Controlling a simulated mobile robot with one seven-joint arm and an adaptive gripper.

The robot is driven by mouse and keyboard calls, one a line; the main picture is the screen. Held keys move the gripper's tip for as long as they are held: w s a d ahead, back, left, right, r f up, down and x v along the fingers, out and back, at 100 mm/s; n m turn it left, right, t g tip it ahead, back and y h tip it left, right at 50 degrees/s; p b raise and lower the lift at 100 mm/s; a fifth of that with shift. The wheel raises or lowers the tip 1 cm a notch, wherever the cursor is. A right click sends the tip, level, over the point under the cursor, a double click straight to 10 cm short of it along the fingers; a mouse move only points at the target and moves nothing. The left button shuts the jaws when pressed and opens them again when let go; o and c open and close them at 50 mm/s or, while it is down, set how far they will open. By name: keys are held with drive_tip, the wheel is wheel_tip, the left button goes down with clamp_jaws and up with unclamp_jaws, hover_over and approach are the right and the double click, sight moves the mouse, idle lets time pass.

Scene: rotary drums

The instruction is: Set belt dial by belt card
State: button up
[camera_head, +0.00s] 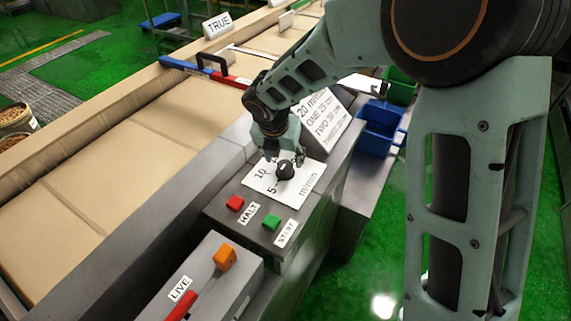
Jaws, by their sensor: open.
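The belt dial (285,170) is a black knob on a white plate marked 5, 10 and m/min. The belt card (321,117) stands tilted behind it, white with black lines; its top line begins "20 m/min", and lines starting ONE, TWO and THREE follow, partly too small to read. My gripper (282,152) is open and points down right at the dial, its fingers close around or just above the knob; I cannot tell whether they touch it. My arm hides part of the dial plate and the card's left edge.
A red button (235,203) labelled HALT and a green button (271,222) labelled START sit in front of the dial. An orange block (225,257) and a red lever (180,305) by a LIVE label are nearer. The belt (130,170) runs along the left. Blue bins (378,128) stand right.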

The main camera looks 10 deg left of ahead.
sight(285, 164)
drive_tip(key=x, duration=0.5)
drive_tip(key=shift+f, duration=0.1)
drive_tip(key=c, duration=1.2)
drive_tip(key=shift+o, duration=0.2)
